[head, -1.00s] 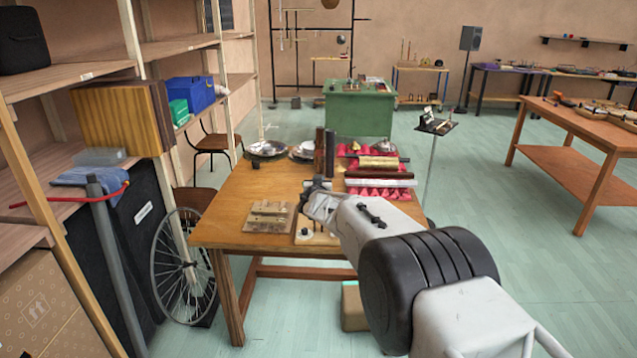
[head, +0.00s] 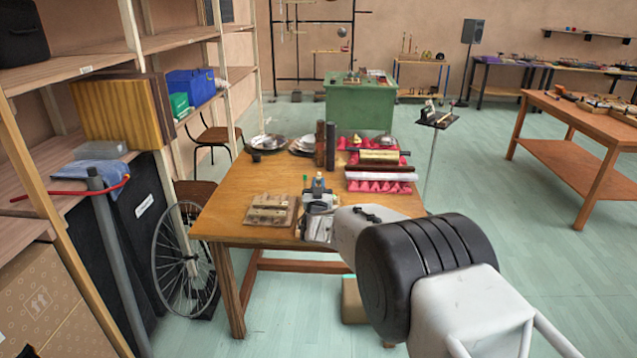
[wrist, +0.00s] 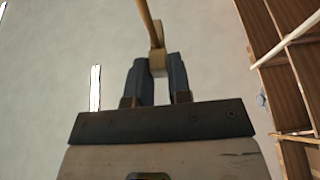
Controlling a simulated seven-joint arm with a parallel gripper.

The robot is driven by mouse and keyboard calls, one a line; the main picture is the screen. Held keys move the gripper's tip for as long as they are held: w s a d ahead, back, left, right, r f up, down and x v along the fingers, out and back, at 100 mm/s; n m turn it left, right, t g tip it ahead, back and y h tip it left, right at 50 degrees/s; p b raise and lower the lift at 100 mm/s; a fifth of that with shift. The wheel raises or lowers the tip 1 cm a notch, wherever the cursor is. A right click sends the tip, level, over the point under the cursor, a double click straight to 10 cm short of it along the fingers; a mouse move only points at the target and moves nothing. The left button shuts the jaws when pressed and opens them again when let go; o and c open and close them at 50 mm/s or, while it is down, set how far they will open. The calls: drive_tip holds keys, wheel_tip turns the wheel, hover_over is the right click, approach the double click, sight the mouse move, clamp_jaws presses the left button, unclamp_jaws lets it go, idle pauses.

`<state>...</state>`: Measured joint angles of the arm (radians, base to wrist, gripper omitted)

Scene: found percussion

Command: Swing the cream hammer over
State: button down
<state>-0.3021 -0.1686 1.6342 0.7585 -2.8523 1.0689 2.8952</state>
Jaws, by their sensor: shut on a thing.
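My gripper (head: 318,181) is over the front part of the wooden table, with its fingers pointing up. In the wrist view its two blue-grey fingers (wrist: 159,72) are shut on a small cream block, which I take as the cream hammer's head (wrist: 157,58). A thin wooden rod (wrist: 146,20) runs from the block to the top edge of the view. The rod's far end is out of view. In the head view the hammer is too small to make out clearly. My wrist hides the table spot under it.
A wooden board with blocks (head: 270,211) lies just left of my gripper. Dark upright tubes (head: 325,145) and metal pans (head: 268,143) stand behind. A red padded rack with bars (head: 380,186) is to the right.

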drive_tip(key=shift+s, duration=0.1)
idle(0.4)
drive_tip(key=c, duration=1)
unclamp_jaws()
drive_tip(key=shift+c, duration=0.2)
drive_tip(key=shift+s+f, duration=0.1)
drive_tip(key=v, duration=0.7)
drive_tip(key=shift+s, duration=0.25)
drive_tip(key=shift+f, duration=0.15)
drive_tip(key=shift+d, duration=0.1)
